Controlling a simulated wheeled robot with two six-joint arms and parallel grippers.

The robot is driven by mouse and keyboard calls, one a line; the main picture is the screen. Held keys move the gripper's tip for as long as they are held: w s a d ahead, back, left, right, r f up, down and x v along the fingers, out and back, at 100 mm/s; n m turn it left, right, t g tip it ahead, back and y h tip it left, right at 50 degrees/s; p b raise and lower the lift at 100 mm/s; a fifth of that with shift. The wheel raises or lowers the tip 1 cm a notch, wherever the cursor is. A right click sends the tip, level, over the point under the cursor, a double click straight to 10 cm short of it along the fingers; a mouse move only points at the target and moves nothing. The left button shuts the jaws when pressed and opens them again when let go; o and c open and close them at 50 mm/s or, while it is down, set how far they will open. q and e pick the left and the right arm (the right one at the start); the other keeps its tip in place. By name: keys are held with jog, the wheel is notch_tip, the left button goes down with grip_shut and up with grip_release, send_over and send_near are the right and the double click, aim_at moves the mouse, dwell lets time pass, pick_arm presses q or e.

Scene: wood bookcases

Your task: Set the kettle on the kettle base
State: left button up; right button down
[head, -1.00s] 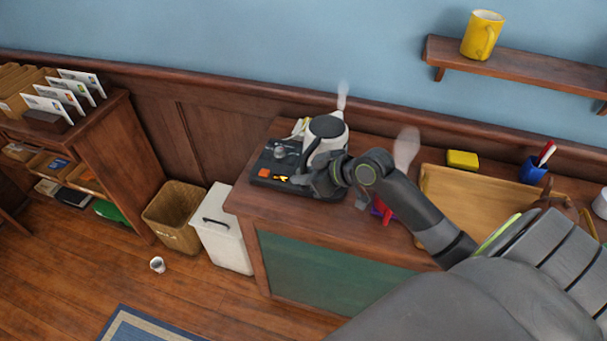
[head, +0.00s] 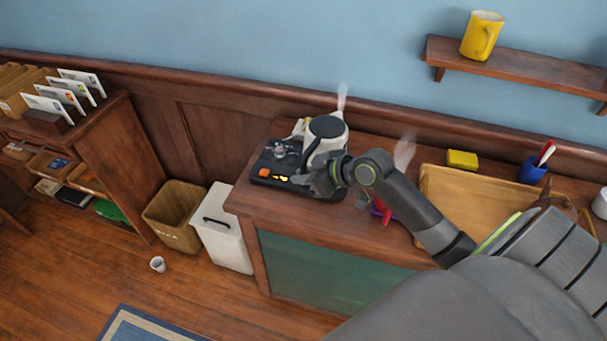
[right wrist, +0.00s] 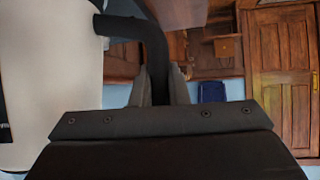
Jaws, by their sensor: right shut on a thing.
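The kettle (head: 330,142) is white with a dark lid and a dark curved handle. It stands upright at the right part of a black panel-like unit (head: 264,178) on the wooden cabinet top. The kettle base cannot be told apart from this unit, and the kettle's bottom is hidden behind my gripper, so contact is unclear. My right gripper (head: 308,178) is shut on the handle. In the right wrist view, the dark handle (right wrist: 152,40) runs down between the fingers (right wrist: 160,88), and the white kettle body (right wrist: 50,75) fills the left. My left gripper is out of view.
The black unit carries a clear rounded object (head: 279,150) and an orange block (head: 264,173). A red item (head: 386,216) lies below my forearm. A wooden tray (head: 440,185), a yellow sponge (head: 462,159) and a blue cup (head: 532,171) are to the right. Bins stand left of the cabinet.

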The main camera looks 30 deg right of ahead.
jog(key=shift+f+b, duration=0.4)
jog(key=shift+f, duration=0.1)
dwell(0.5)
jog(key=c, duration=1.7)
grip_release()
jog(key=shift+s+d+r+p, duration=0.25)
jog(key=shift+s+r+p, duration=0.15)
jog(key=shift+p, duration=0.15)
jog(key=p+v, duration=0.6)
jog(key=v, duration=0.3)
jog(key=shift+s+d, duration=0.15)
jog(key=shift+s, duration=0.25)
jog(key=shift+r, duration=0.15)
